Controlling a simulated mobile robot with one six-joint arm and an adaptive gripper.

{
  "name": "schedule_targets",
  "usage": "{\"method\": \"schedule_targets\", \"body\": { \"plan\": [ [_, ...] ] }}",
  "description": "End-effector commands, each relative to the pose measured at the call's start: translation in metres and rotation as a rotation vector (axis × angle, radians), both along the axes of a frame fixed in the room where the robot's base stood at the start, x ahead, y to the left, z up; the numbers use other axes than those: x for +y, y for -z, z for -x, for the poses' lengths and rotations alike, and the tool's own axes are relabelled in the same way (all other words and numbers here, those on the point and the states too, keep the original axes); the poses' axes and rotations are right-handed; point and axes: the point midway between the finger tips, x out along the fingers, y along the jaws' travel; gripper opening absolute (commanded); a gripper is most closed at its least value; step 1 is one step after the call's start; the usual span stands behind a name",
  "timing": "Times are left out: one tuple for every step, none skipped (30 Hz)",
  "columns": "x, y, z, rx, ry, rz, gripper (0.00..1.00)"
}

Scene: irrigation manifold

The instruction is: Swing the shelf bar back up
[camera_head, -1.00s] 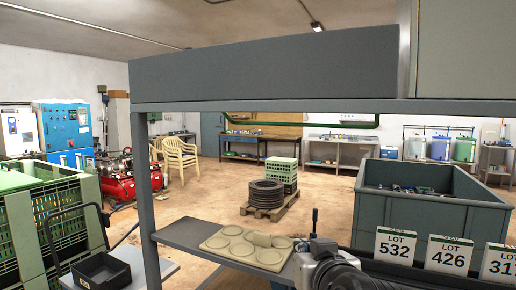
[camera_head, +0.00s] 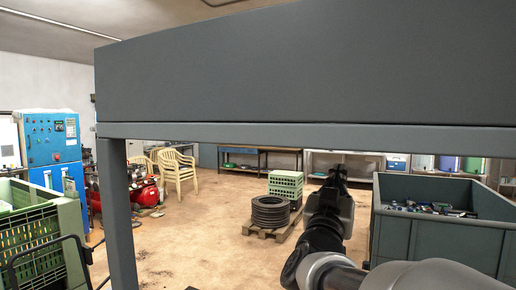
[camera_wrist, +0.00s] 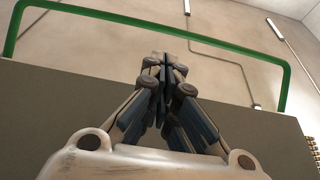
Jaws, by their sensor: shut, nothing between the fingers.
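The shelf bar (camera_wrist: 150,18) is a green tube bent into a wide U. In the wrist view it spans the top of the picture, and its legs run down to the edge of a grey-brown panel (camera_wrist: 60,110). I cannot make it out in the head view. My gripper (camera_wrist: 165,62) is shut and empty. Its fingertips show just below the bar's long run in the picture; I cannot tell how far apart they are in depth. In the head view my gripper (camera_head: 339,174) points upward below the dark grey shelf (camera_head: 300,65).
A grey bin (camera_head: 440,238) with loose parts stands at the right. A post (camera_head: 118,215) holds the shelf at the left. A green crate (camera_head: 38,235) is at the far left. A pallet with black coils (camera_head: 270,212) is behind; open floor lies around it.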

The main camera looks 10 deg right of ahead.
Motion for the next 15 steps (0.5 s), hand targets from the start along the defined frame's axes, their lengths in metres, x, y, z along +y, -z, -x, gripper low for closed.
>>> {"method": "schedule_targets", "body": {
  "plan": [
    [0.0,0.0,0.0,0.001,-0.001,0.0,0.0],
    [0.0,0.0,0.0,0.001,-0.001,0.0,0.0],
    [0.0,0.0,-0.001,0.001,-0.001,0.0,0.0],
    [-0.001,0.0,-0.002,0.001,-0.001,0.0,0.0],
    [-0.002,-0.001,-0.003,0.001,-0.001,0.0,0.0],
    [-0.004,-0.002,-0.006,0.002,-0.001,-0.001,0.0],
    [-0.005,-0.002,-0.009,0.002,-0.001,-0.001,0.0],
    [-0.008,-0.004,-0.012,0.002,0.0,-0.001,0.0],
    [-0.011,-0.006,-0.016,0.001,0.001,-0.001,0.0],
    [-0.014,-0.008,-0.02,0.001,0.001,-0.001,0.0],
    [-0.017,-0.01,-0.025,0.001,0.001,-0.001,0.0],
    [-0.022,-0.013,-0.032,0.001,0.001,-0.001,0.0],
    [-0.025,-0.015,-0.037,0.001,0.001,-0.001,0.0],
    [-0.029,-0.018,-0.042,0.001,0.001,0.0,0.0],
    [-0.033,-0.021,-0.049,0.001,0.0,-0.001,0.0]
  ]
}}
